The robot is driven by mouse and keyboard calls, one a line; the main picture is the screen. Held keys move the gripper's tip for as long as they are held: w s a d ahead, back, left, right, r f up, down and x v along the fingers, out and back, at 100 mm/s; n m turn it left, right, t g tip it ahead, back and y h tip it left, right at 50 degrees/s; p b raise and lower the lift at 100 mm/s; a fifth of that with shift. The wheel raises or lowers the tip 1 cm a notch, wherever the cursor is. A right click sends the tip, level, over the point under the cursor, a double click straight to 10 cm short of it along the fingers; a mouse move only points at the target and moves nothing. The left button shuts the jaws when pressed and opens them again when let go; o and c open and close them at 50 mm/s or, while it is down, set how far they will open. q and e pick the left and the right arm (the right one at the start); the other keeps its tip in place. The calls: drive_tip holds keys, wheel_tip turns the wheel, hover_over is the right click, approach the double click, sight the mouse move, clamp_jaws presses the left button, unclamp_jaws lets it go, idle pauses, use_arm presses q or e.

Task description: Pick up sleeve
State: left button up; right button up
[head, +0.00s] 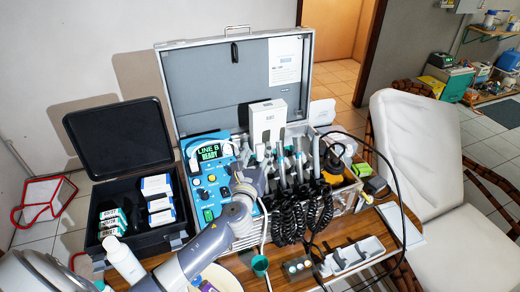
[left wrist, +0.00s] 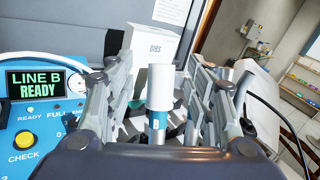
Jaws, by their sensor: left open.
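A white cylinder (left wrist: 161,88), which I take to be the sleeve, stands upright in the left wrist view. Below its white part is a teal band marked B. My left gripper (left wrist: 160,68) is open, with one finger on each side of the cylinder; I cannot tell whether either touches it. In the head view my left gripper (head: 262,158) is over the unit in the open case, beside the row of handpieces (head: 300,165). The cylinder is hard to make out there. My right gripper is not in view.
A white bibs box (head: 268,122) stands behind the handpieces. The blue control panel (head: 209,180) reads LINE B READY. Black coiled cords (head: 290,222) hang in front. A black open box (head: 140,222) holds small cartons. A white tray (head: 352,256) lies on the wooden table.

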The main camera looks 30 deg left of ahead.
sight(258, 150)
use_arm(q)
drive_tip(key=shift+x, duration=1.15)
drive_tip(key=shift+w, duration=0.55)
drive_tip(key=shift+c, duration=0.9)
drive_tip(key=c, duration=0.6)
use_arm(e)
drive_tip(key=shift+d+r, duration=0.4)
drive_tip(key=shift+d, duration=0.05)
